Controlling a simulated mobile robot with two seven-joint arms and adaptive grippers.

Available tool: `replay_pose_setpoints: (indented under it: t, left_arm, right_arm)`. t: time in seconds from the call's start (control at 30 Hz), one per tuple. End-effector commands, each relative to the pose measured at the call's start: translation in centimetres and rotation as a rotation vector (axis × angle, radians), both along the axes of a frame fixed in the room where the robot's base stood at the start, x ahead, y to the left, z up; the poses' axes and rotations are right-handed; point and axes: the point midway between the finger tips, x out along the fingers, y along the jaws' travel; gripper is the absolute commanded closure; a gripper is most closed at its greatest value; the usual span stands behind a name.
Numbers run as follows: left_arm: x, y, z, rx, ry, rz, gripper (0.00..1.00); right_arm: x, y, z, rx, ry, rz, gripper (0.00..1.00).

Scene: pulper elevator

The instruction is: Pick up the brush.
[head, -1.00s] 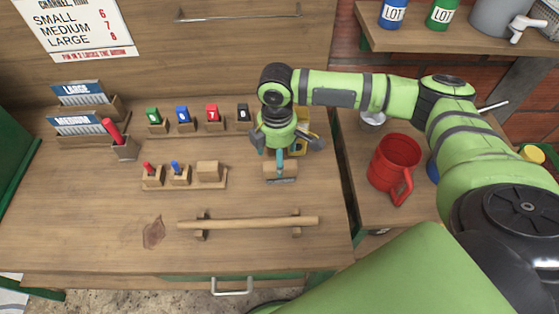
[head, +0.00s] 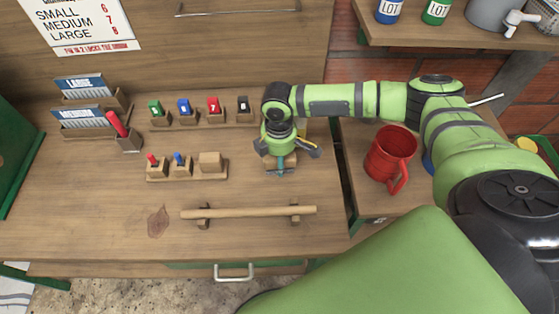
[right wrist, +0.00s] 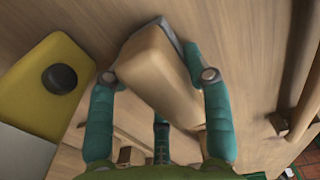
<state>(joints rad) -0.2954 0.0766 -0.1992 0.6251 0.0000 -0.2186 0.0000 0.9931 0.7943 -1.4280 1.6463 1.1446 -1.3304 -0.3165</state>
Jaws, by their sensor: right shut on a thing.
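The brush looks like a wooden block with a grey edge. It lies on the wooden bench in the head view (head: 291,162), partly hidden under my right gripper (head: 280,167). In the right wrist view the brush (right wrist: 156,72) fills the space between the teal fingers of my right gripper (right wrist: 158,78), one on each side. The right gripper is shut on it, pointing down. I cannot tell whether the brush is clear of the bench top. My left gripper is not in view.
A wooden bar (head: 250,212) on two supports lies in front of the brush. A small block tray (head: 213,174) stands to its left. A red mug (head: 389,156) stands to the right. A yellow object with a black knob (right wrist: 60,78) lies beside the gripper.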

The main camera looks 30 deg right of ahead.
Motion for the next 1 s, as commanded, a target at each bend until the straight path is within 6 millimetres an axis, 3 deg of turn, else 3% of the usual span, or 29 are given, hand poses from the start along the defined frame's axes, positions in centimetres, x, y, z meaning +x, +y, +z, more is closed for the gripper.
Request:
replay_pose_setpoints:
  t: [0.33,0.57,1.0]
  left_arm:
    - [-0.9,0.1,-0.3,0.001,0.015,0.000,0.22]
    - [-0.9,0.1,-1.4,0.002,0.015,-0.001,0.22]
    - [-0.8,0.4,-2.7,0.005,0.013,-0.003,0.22]
  right_arm:
    - [0.0,0.0,0.4,0.000,-0.001,0.000,0.86]
    - [0.1,0.0,3.4,0.001,-0.005,0.000,0.86]
    - [-6.9,-2.5,8.2,-0.003,-0.002,0.000,0.86]
